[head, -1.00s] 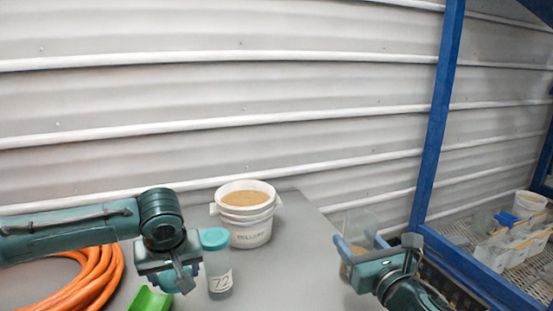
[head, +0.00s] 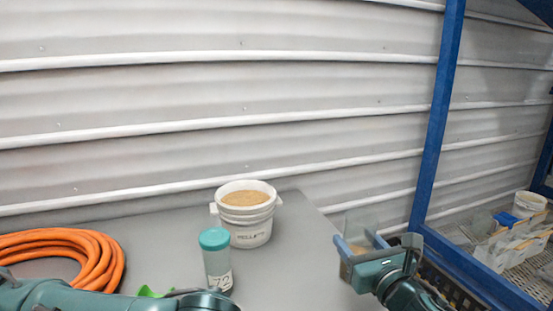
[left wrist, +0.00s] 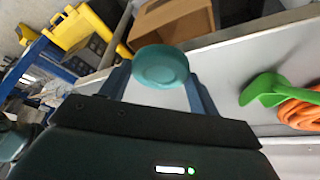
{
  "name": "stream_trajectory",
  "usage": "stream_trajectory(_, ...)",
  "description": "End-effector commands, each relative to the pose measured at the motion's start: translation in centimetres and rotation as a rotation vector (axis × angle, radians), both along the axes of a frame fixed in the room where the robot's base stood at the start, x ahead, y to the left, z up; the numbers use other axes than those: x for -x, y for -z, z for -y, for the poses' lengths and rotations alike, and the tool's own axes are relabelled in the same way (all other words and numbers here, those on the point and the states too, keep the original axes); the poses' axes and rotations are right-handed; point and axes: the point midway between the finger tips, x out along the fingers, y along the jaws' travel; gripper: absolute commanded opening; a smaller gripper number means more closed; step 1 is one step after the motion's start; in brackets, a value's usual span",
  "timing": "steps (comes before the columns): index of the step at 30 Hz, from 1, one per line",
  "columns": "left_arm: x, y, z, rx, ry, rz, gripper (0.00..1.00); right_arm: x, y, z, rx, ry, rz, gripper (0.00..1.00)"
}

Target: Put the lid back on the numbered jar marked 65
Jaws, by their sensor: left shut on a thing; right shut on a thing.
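A round teal lid (left wrist: 160,66) sits between the fingers of my left gripper (left wrist: 158,85), which is shut on it; the lid's top faces the camera. In the head view, my left arm lies along the bottom left edge and this lid cannot be made out. My right gripper (head: 358,250) is shut on a clear, see-through container (head: 361,224) beyond the table's right edge. No number is readable on that container. A jar marked 72 (head: 218,269) stands upright on the table with a teal lid on. No marking 65 is readable.
A white bucket (head: 248,232) of tan material stands behind jar 72. An orange cable coil (head: 75,240) lies at left, with a green scoop (left wrist: 263,90) beside it. A blue rack frame (head: 437,125) rises at right. The grey tabletop (head: 290,265) is clear between jar and right edge.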

Motion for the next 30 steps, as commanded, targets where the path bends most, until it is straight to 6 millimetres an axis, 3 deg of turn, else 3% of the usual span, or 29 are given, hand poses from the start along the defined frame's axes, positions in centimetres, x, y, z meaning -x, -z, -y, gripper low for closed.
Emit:
stream_trajectory(3,1.5,-0.2,0.6,0.002,0.048,-0.001,0.41,0.0,-0.1,0.0,-0.001,0.0,0.003,0.09)
stream_trajectory(11,0.0,0.3,-2.3,-0.001,-0.031,0.0,0.41,0.0,-0.1,0.0,-0.001,0.0,0.003,0.09)
stream_trajectory(17,-1.2,0.8,-5.7,-0.003,-0.115,-0.001,0.41,0.0,-0.1,0.0,-0.001,0.0,0.003,0.09)
stream_trajectory(30,-3.1,1.4,-15.0,-0.003,-0.335,0.0,0.41,0.0,-0.1,0.0,-0.001,0.0,0.003,0.09)
